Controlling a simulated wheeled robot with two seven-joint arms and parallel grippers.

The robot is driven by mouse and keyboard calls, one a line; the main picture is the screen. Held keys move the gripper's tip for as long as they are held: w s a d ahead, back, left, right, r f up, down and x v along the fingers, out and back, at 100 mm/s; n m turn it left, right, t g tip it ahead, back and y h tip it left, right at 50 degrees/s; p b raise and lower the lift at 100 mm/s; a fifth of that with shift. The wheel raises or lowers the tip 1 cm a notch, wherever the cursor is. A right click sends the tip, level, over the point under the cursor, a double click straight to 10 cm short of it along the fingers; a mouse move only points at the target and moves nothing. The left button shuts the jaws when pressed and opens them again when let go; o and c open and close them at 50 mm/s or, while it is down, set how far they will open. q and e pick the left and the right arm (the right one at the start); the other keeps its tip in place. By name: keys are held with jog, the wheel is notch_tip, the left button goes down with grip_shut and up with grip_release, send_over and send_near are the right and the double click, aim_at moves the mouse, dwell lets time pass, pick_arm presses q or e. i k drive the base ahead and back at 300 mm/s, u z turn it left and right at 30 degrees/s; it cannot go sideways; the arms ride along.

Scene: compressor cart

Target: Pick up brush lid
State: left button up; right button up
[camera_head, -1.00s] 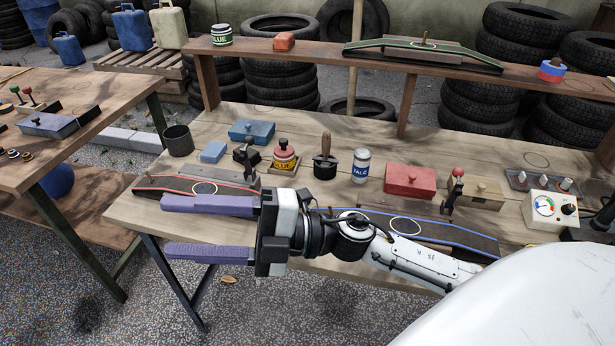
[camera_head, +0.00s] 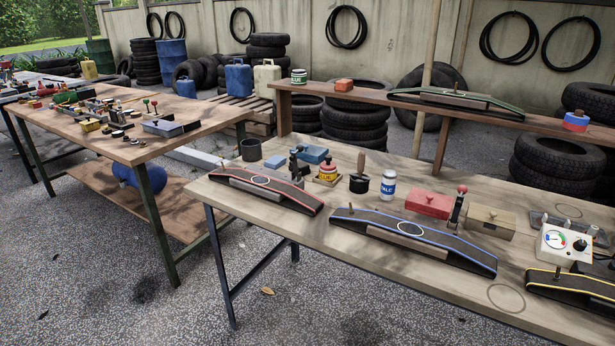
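A yellow and red glue pot (camera_head: 327,176) stands upright on the near wooden table (camera_head: 262,215), towards the back. A red cap with a dark knob (camera_head: 328,166) sits on top of it. Just right of it is a black pot (camera_head: 359,184) with an upright brown handle (camera_head: 361,163) rising from its top. I cannot tell for sure which of these tops is the brush lid. Neither of my grippers is in view, and nothing hides the front of either pot.
A white talc bottle (camera_head: 388,185) stands right of the black pot. The red-edged ramp (camera_head: 268,187) and blue-edged ramp (camera_head: 420,240) lie in front. A shelf (camera_head: 460,118) runs above the back.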

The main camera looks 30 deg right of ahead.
aim_at(328, 164)
jog(key=u, duration=0.35)
jog(key=k, duration=0.8)
jog(key=u, duration=0.45)
jog(key=i, duration=0.85)
jog(key=z, duration=0.5)
jog(key=i, duration=1.25)
jog(key=z, duration=1.05)
